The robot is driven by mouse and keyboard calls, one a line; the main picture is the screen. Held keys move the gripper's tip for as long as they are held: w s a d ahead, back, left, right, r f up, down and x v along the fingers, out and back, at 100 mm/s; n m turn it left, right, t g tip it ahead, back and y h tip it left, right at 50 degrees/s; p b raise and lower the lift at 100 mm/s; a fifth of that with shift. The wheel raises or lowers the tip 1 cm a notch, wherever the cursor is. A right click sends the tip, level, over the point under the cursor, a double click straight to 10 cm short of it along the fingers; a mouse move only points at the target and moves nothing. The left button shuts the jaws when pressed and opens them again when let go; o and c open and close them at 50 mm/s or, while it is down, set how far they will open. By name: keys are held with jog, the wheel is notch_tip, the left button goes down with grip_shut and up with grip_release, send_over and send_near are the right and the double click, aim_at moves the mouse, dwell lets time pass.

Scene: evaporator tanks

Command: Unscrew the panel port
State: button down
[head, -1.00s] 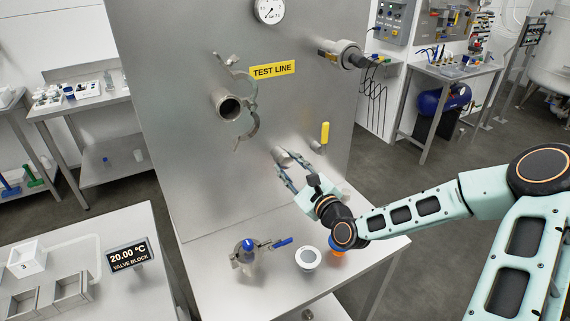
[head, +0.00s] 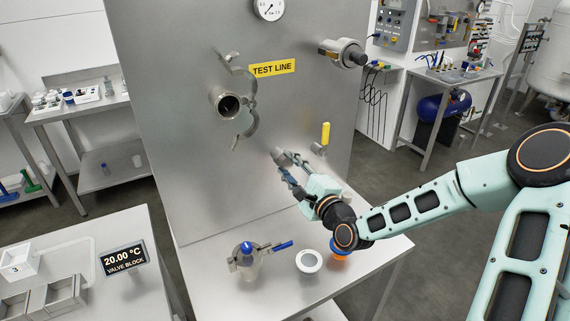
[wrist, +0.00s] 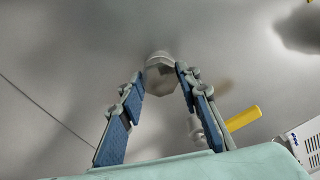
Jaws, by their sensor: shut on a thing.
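The panel port is a small grey metal fitting (head: 278,154) sticking out of the steel panel (head: 215,170), below and right of the TEST LINE label. In the wrist view its faceted end (wrist: 160,77) shows between the blue-padded fingertips. My gripper (head: 285,160) is shut on the port, with one finger on each side; in the wrist view the fingertips (wrist: 160,70) reach its sides. The fingers hide part of the port in the head view.
A yellow-handled valve (head: 325,134) sits on the panel just right of my gripper. An open pipe with a clamp (head: 228,105) is to the left. A blue-handled fitting (head: 248,262) and a white ring-shaped part (head: 308,262) stand on the bench below.

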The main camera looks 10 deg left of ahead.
jog(key=shift+f+n+b, duration=0.25)
jog(key=shift+n+b, duration=0.6)
jog(key=shift+n, duration=0.15)
jog(key=shift+r+n+b, duration=0.1)
jog(key=shift+n+b, duration=0.6)
jog(key=shift+n, duration=0.5)
jog(key=shift+r+n, duration=0.15)
jog(key=shift+n, duration=0.15)
jog(key=n+b, duration=0.2)
jog(key=shift+f+n, duration=0.2)
jog(key=shift+n, duration=0.2)
jog(key=shift+n+b, duration=0.9)
jog(key=shift+r+n, duration=0.2)
jog(key=shift+n, duration=0.1)
